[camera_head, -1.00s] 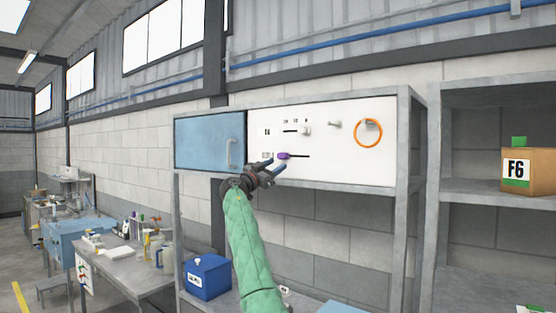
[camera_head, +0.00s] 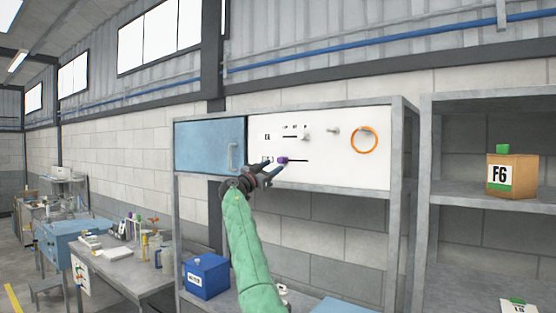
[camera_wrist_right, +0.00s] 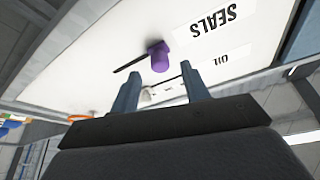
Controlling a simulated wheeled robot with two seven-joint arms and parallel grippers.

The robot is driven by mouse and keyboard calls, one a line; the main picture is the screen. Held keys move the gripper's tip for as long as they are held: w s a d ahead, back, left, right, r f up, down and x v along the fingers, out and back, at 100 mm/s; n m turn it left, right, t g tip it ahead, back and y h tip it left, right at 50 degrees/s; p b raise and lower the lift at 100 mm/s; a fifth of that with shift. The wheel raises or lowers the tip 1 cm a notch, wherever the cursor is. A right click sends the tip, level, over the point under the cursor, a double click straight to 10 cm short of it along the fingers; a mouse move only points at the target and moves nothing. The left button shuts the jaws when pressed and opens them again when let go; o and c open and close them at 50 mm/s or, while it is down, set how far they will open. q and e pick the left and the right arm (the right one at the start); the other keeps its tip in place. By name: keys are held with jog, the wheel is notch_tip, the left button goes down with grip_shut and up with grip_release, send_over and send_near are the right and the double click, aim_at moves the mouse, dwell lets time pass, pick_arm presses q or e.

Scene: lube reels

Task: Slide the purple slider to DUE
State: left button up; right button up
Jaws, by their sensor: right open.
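The purple slider (camera_head: 283,160) sits at the left end of its dark horizontal slot (camera_head: 298,160) on the white panel (camera_head: 350,175). In the right wrist view the purple slider (camera_wrist_right: 158,54) stands out from the panel beyond my fingertips, with labels "SEALS" and "OIL" beside it. My right gripper (camera_head: 275,170) is open and empty, just below and left of the slider. In the right wrist view its two blue fingers (camera_wrist_right: 160,78) are apart, with the slider roughly ahead of the space between them. I see no DUE label that I can read. My left gripper is not in view.
Above is another slot with a pale slider (camera_head: 305,136). A peg (camera_head: 333,130) and an orange ring (camera_head: 363,140) are to the right. A blue door with a handle (camera_head: 232,157) closes the left of the cabinet. A blue box (camera_head: 207,277) stands below.

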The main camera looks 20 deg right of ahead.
aim_at(279, 162)
jog(key=p+x, duration=0.1)
jog(key=x, duration=0.2)
jog(key=shift+r+p, duration=0.3)
jog(key=shift+p, duration=0.05)
jog(key=shift+w+d, duration=0.3)
jog(key=shift+d, duration=0.2)
grip_shut()
